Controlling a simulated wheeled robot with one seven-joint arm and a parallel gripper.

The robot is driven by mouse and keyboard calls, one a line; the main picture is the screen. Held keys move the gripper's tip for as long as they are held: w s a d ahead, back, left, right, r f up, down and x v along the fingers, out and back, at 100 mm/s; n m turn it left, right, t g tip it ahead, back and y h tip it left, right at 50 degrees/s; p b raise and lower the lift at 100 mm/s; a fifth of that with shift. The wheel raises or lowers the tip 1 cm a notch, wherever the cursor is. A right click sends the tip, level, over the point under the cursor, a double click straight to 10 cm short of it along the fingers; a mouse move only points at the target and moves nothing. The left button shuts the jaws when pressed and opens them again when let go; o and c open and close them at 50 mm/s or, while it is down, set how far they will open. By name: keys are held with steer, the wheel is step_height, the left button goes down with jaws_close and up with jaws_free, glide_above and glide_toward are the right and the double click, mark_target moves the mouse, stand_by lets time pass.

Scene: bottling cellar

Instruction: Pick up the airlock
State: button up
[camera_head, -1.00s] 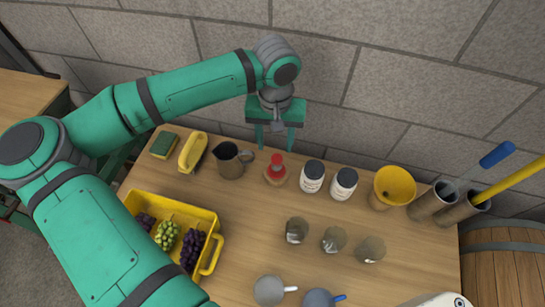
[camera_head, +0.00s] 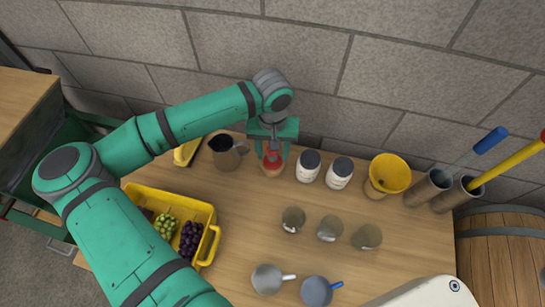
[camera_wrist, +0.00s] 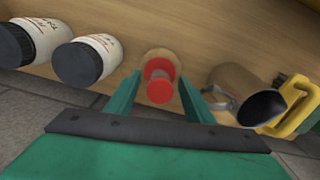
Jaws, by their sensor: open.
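The airlock (camera_head: 271,163) looks like a red-capped piece on a tan round base, standing on the wooden table near the wall. In the wrist view the airlock (camera_wrist: 160,80) shows its red top and red collar, centred between the fingers. My gripper (camera_head: 271,152) is open above and around the airlock's upper part in the head view. In the wrist view my gripper's green fingers (camera_wrist: 160,98) stand either side of it, with a gap on both sides. The fingers partly hide the airlock in the head view.
Two white jars with dark lids (camera_head: 308,167) stand close on the right, and a brown pitcher (camera_head: 227,155) close on the left. Beyond are a yellow funnel (camera_head: 388,174) and a yellow grape crate (camera_head: 209,214). Glasses (camera_head: 330,229) and mugs (camera_head: 268,279) stand nearer the front.

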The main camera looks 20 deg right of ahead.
steer(key=c, duration=1.1)
steer(key=shift+r, duration=0.15)
steer(key=shift+w+r, duration=0.1)
steer(key=shift+r, duration=0.5)
steer(key=s+r, duration=0.4)
steer(key=s+a+r, duration=0.1)
steer(key=s+r, duration=0.2)
steer(key=s, duration=0.2)
steer(key=s+a+r, duration=0.1)
steer(key=s+r, duration=0.3)
steer(key=s, duration=0.1)
steer(key=shift+a+r, duration=0.1)
steer(key=shift+r, duration=0.2)
